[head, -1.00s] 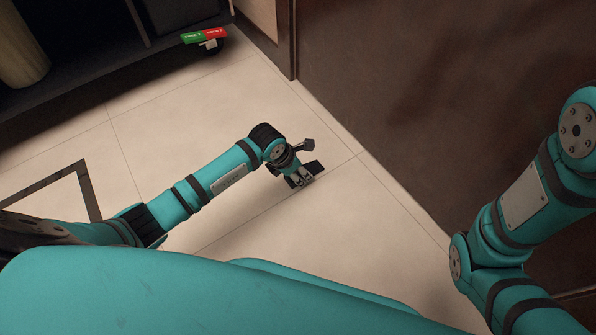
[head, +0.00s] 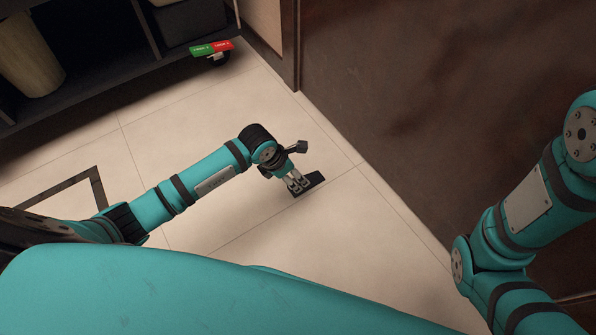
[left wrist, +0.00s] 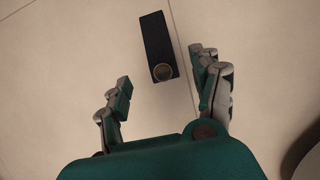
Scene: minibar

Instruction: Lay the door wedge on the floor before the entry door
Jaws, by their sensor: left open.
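The door wedge (head: 316,181) is a dark, narrow block lying on the pale tiled floor near the brown door (head: 400,75). In the left wrist view the wedge (left wrist: 156,42) lies beyond the fingertips, with a round ring-like mark at its near end. My left gripper (head: 298,188) points down just beside the wedge in the head view.
A dark shelf unit (head: 105,72) stands at the upper left. A dark frame shape (head: 97,187) lies at the left. The tiles (head: 350,225) around the wedge are clear.

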